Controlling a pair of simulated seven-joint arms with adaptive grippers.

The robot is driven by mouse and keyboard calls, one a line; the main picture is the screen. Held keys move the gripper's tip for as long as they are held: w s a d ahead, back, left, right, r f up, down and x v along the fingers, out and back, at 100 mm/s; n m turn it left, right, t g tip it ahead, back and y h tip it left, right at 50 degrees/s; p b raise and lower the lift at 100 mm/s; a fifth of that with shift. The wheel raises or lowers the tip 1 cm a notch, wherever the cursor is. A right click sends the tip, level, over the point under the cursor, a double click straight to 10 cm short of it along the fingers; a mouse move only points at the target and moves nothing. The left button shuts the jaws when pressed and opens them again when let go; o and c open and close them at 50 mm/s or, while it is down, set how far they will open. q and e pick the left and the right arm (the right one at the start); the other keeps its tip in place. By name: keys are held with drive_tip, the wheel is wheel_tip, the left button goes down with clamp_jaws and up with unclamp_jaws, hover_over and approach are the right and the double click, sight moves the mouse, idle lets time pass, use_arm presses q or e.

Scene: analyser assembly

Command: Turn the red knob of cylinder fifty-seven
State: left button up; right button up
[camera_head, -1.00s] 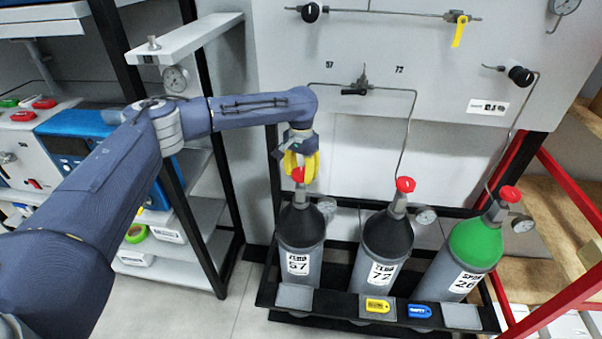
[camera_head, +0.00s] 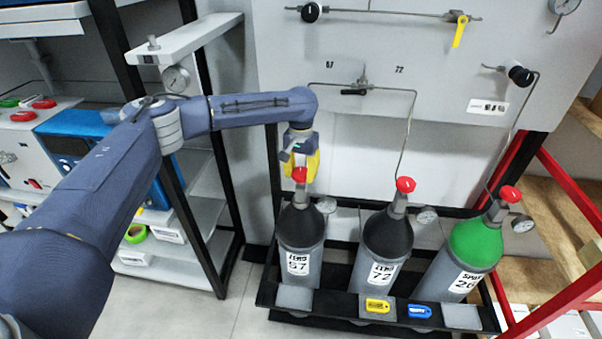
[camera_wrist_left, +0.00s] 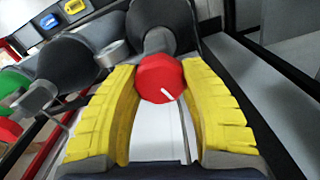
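Cylinder 57 (camera_head: 300,232) is a grey bottle with a black shoulder, standing at the left of the rack. Its red knob (camera_head: 299,175) sits on top and also shows in the left wrist view (camera_wrist_left: 160,78), with a white line on its face. My left gripper (camera_head: 304,166) is directly above the knob. In the wrist view its yellow fingers (camera_wrist_left: 160,100) stand on both sides of the knob. The left finger's tip is close to the knob's edge; I see a gap around the lower knob. The fingers are apart. My right gripper is not in view.
Cylinder 72 (camera_head: 388,235) and green-topped cylinder 26 (camera_head: 474,245) stand to the right, each with a red knob. A small gauge (camera_head: 326,205) sits beside cylinder 57's neck. A black-framed shelf (camera_head: 190,215) is at the left. Pipes run on the panel behind.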

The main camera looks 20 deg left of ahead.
sight(301, 171)
use_arm(q)
drive_tip(key=o, duration=0.6)
drive_tip(key=shift+r, duration=3.75)
